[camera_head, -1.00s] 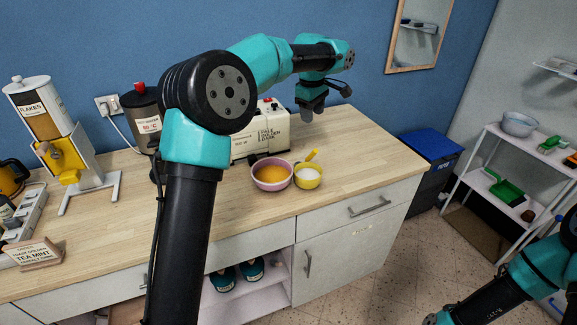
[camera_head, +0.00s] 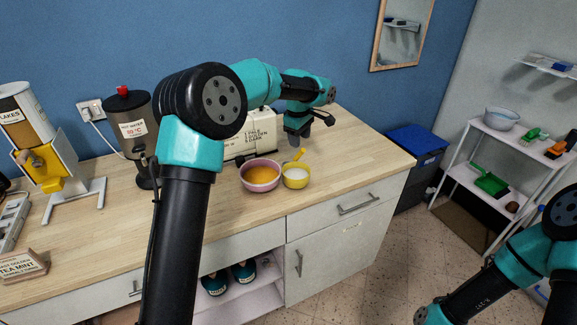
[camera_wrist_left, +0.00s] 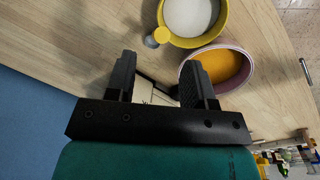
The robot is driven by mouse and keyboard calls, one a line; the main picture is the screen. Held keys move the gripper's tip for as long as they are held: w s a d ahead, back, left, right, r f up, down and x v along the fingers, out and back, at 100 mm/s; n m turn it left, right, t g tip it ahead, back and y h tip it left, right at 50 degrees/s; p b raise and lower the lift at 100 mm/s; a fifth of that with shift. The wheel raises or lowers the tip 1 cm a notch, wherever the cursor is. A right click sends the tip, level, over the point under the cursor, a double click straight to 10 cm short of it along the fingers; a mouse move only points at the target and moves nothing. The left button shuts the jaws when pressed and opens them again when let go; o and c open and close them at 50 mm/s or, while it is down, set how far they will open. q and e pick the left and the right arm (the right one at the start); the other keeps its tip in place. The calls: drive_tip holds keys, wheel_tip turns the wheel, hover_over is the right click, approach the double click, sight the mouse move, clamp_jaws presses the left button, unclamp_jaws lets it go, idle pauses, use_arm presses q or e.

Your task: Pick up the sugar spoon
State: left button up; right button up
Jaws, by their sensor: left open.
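The sugar spoon (camera_head: 299,155) has a yellow handle that leans up out of a small yellow bowl (camera_head: 295,183) of white sugar. In the left wrist view the round grey-and-yellow end of the spoon (camera_wrist_left: 157,37) shows at the rim of the yellow bowl (camera_wrist_left: 222,30), and its other end is hidden in the sugar. My left gripper (camera_head: 297,137) points down just above and behind the spoon. In the left wrist view my left gripper (camera_wrist_left: 158,66) is open and empty, with the spoon's end just beyond its fingertips. My right gripper is not in view.
A pink bowl of orange contents (camera_head: 260,184) stands beside the yellow bowl, close to one finger in the wrist view. A cream toaster (camera_head: 262,134) stands behind, partly hidden by my arm. The wooden counter (camera_head: 345,165) is clear to the right.

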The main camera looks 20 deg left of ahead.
sight(299, 154)
use_arm(q)
drive_tip(key=shift+w+f, duration=0.1)
drive_tip(key=shift+f, duration=1.2)
drive_tip(key=shift+w+f, duration=0.15)
drive_tip(key=shift+f, duration=1.15)
drive_tip(key=shift+w+f, duration=0.15)
drive_tip(key=shift+f, duration=1.15)
drive_tip(key=shift+c, duration=0.2)
clamp_jaws()
